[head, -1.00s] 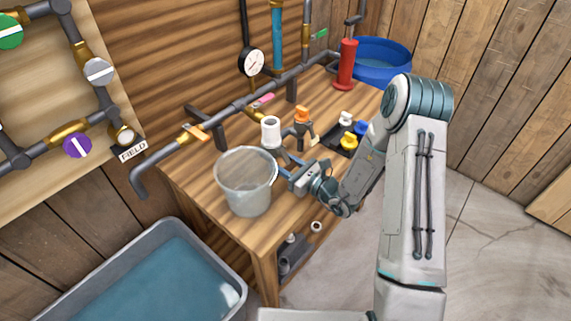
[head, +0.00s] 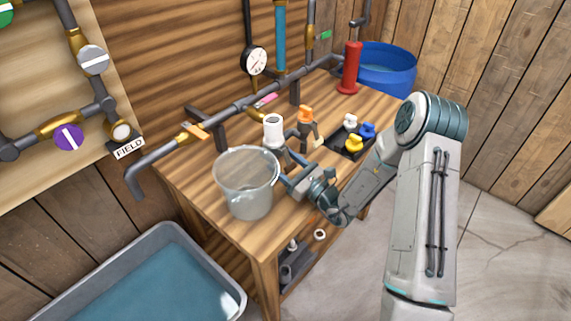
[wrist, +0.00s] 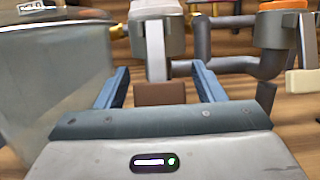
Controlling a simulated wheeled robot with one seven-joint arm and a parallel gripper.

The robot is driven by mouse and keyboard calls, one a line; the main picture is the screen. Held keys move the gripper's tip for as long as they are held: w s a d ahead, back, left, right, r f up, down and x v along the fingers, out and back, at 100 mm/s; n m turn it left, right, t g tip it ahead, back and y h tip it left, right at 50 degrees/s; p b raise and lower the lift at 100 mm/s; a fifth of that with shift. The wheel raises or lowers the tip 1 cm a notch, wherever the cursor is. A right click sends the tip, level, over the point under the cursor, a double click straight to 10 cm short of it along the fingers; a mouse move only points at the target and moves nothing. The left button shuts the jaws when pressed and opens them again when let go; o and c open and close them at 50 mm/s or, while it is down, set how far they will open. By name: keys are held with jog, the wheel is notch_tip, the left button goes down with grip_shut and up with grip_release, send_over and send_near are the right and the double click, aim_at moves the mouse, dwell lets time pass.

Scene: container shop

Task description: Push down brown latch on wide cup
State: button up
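The wide cup is most likely the white cup (head: 273,128) on a dark stand behind the clear bucket. In the wrist view the pale cup (wrist: 156,22) shows at top middle, with a light grey lever hanging from it. A brown latch (wrist: 160,93) is at the lever's lower end. My gripper (wrist: 164,76) is open, its two blue fingers spread either side of the brown latch, with gaps visible on both sides. In the head view my gripper (head: 284,168) is low over the table, right of the bucket; the latch is not clear there.
The clear bucket (head: 246,185) stands close left of my gripper. An orange-topped fixture (head: 305,120) with a beige-tipped lever (wrist: 302,80) stands close right of the cup. A black tray (head: 345,150) with several coloured pieces lies further right. A grey pipe (head: 240,108) runs behind.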

jog(key=b+v, duration=0.2)
jog(key=v, duration=1.2)
jog(key=shift+a, duration=0.1)
